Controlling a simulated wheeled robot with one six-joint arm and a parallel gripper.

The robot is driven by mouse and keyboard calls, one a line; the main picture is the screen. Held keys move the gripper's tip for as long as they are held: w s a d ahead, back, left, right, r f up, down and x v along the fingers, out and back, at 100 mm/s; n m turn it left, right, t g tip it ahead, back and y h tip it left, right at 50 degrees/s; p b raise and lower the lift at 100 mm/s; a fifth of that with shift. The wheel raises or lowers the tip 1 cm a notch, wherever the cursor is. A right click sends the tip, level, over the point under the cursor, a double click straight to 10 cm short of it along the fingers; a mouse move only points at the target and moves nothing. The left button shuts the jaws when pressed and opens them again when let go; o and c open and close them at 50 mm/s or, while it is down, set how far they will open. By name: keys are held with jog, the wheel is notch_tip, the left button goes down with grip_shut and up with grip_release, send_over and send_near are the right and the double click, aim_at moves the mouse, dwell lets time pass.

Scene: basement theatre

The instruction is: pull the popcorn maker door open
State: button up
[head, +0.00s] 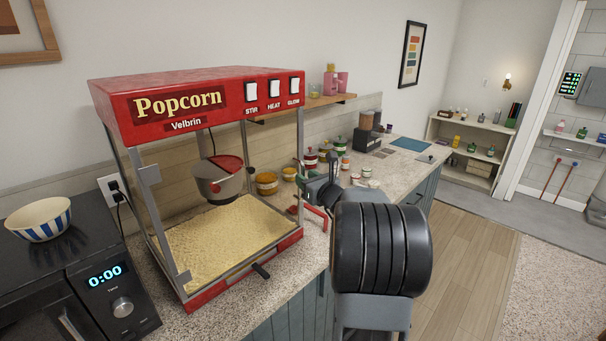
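The popcorn maker (190,98) stands on the counter at left of centre. It has a red top with three white switches, clear panes and yellow popcorn inside. Grey hinges (149,174) show on the left post of its front pane, which looks closed. My gripper (316,196) is just right of the machine's right front post, partly hidden by my black wrist. A red bent piece (314,212) shows beside it; I cannot tell whether it belongs to the gripper. The finger opening and any contact are unclear.
A black microwave (85,285) with a striped bowl (40,219) stands left of the machine. Several jars (267,183) and a coffee grinder (367,127) stand behind on the counter. A wooden shelf (307,106) is on the wall. Floor (465,255) to the right is clear.

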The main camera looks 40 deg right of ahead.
jog(key=shift+w, duration=1.05)
grip_shut()
